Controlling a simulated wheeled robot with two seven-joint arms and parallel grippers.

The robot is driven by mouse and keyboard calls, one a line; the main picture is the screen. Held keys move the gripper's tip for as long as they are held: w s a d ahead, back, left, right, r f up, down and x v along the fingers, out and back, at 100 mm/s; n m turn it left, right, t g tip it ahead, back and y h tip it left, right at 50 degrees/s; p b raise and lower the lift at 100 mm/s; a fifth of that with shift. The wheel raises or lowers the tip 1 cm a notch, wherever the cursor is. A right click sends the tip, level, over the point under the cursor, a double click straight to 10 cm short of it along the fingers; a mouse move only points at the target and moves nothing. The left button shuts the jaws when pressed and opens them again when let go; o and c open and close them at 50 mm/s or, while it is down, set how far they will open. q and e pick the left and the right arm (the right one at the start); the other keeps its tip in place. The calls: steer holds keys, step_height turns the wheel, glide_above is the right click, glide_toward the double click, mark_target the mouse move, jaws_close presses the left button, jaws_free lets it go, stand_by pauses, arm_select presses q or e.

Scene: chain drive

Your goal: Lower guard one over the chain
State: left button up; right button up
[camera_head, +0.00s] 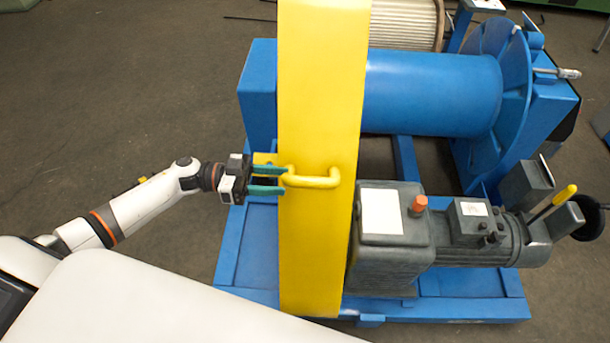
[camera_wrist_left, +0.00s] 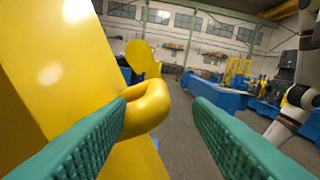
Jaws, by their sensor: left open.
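The yellow guard (camera_head: 320,90) is a long panel running from the top to the bottom of the head view, beside the blue drive frame. A yellow bar handle (camera_head: 314,181) sticks out of its face. My left gripper (camera_head: 286,181) is open at the handle's left end, with its teal fingers pointing right. In the left wrist view the handle (camera_wrist_left: 148,108) loops out from the guard (camera_wrist_left: 50,75), close to the left finger, with a gap to the right finger. I cannot tell whether the fingers touch it. No chain shows; the guard may hide it. My right gripper is not in view.
A grey gearmotor (camera_head: 395,245) with an orange cap stands right of the guard on the blue base frame (camera_head: 470,308). A blue drum (camera_head: 430,92) lies behind it. A yellow-handled lever (camera_head: 564,195) stands at the right. The floor at the left is clear.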

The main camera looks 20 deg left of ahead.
mark_target(299, 178)
arm_select(q)
steer(key=p+x, duration=0.1)
steer(key=x, duration=0.4)
steer(key=shift+w+d+p, duration=0.25)
steer(key=shift+p, duration=0.1)
steer(key=shift+w+d+f, duration=0.1)
steer(key=shift+d, duration=0.4)
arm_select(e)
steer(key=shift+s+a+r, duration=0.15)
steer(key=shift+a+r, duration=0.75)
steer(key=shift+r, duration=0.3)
arm_select(q)
jaws_close()
steer(key=shift+w, duration=0.1)
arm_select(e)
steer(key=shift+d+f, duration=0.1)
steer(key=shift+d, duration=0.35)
